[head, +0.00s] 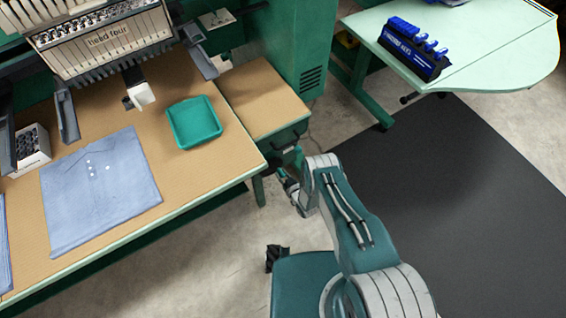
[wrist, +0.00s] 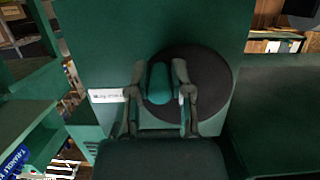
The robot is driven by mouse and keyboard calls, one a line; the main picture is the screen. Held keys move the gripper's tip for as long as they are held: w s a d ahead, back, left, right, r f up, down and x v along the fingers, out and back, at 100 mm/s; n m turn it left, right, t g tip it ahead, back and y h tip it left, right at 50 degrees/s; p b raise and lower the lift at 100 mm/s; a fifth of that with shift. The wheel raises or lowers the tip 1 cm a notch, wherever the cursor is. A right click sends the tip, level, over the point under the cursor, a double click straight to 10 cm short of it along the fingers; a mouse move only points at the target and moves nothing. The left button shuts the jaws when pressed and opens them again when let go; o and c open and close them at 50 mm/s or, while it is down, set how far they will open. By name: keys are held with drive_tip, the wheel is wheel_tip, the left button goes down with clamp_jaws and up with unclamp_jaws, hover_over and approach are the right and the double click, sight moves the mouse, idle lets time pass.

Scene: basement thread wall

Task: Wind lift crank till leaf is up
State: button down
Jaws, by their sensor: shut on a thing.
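In the wrist view my gripper (wrist: 161,85) has its two fingers closed around a rounded teal handle (wrist: 160,84), one finger on each side. The handle stands in front of a dark round disc (wrist: 212,82) on a green panel (wrist: 110,40). In the head view my gripper (head: 288,178) is small and partly hidden by my arm, beside the front right corner of the tan worktable. The crank is hard to make out there. A tan side surface (head: 262,98) adjoins the worktable; I cannot tell whether it is the leaf or whether it is raised.
The tan worktable (head: 85,240) holds a blue folded shirt (head: 100,190) and a teal tray (head: 195,122) under the "head four" machine (head: 105,40). A pale green table (head: 480,50) with a blue-and-black rack (head: 412,48) stands at right. A dark mat (head: 450,190) covers open floor.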

sight(262, 174)
drive_tip(key=shift+s+a+f+y, duration=0.1)
drive_tip(key=shift+s+a+y, duration=0.25)
drive_tip(key=shift+a, duration=0.3)
drive_tip(key=shift+s+a+r, duration=0.15)
drive_tip(key=shift+s+a, duration=0.45)
drive_tip(key=shift+a, duration=0.2)
drive_tip(key=shift+s+a+r, duration=0.15)
drive_tip(key=shift+s+a, duration=0.45)
drive_tip(key=shift+a, duration=0.2)
drive_tip(key=shift+s+a+r, duration=0.1)
drive_tip(key=shift+a+r, duration=0.2)
drive_tip(key=shift+r, duration=0.3)
drive_tip(key=shift+s+a+r, duration=0.15)
drive_tip(key=shift+a+r, duration=0.1)
drive_tip(key=shift+r, duration=0.4)
drive_tip(key=shift+s+a+r, duration=0.1)
drive_tip(key=shift+a+r, duration=0.2)
drive_tip(key=shift+r, duration=0.3)
drive_tip(key=c, duration=0.5)
unclamp_jaws()
drive_tip(key=shift+f, duration=0.1)
drive_tip(key=shift+d, duration=0.2)
